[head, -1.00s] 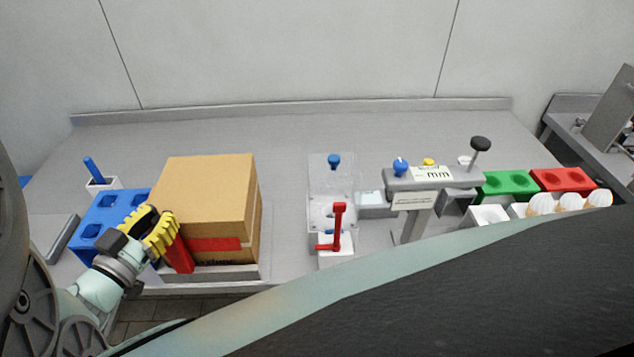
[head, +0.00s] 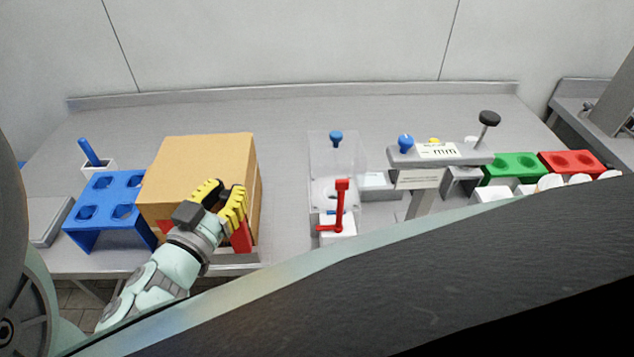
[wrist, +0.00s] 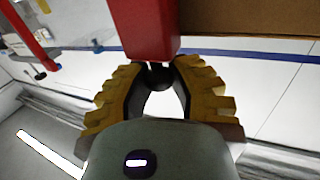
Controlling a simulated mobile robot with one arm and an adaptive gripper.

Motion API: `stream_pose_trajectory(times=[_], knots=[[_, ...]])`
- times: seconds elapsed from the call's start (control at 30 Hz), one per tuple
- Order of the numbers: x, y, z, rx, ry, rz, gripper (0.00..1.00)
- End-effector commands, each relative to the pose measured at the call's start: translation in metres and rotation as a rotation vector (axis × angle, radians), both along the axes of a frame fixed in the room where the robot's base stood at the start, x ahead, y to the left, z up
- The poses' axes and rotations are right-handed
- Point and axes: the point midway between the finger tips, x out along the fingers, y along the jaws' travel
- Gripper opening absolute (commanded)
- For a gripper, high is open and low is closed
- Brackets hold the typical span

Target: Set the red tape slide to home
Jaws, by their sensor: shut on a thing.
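The red tape slide (head: 241,238) stands at the front right corner of the brown cardboard box (head: 195,153). My gripper (head: 223,200), with yellow ribbed fingers, is in front of the box's right half. In the wrist view, my gripper (wrist: 158,75) is shut around a small dark knob just below the red slide (wrist: 144,28). The slide's lower part and track are partly hidden in the head view. Some red shows on the box front to the left of my gripper.
A blue rack (head: 107,203) stands left of the box. Right of the box is a clear-walled fixture (head: 335,160) with a red lever (head: 341,205). Further right are a gauge stand (head: 440,152), a green block (head: 510,168) and a red block (head: 572,163). The table behind is clear.

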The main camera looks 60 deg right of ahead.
Motion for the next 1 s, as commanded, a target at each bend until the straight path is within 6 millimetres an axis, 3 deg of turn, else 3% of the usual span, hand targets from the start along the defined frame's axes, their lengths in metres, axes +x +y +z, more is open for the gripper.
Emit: stream_pose_trajectory(times=[0.2, 0.23, 0.5, 1.0], knots=[[-0.0048, -0.0027, 0.0034, -0.009, -0.007, -0.020, 0.00], [-0.0049, -0.0028, 0.0034, -0.009, -0.007, -0.020, 0.26], [-0.0033, -0.0020, 0.0020, -0.005, -0.004, -0.015, 0.51], [-0.0003, 0.0000, 0.0017, -0.002, -0.003, -0.008, 0.51]])
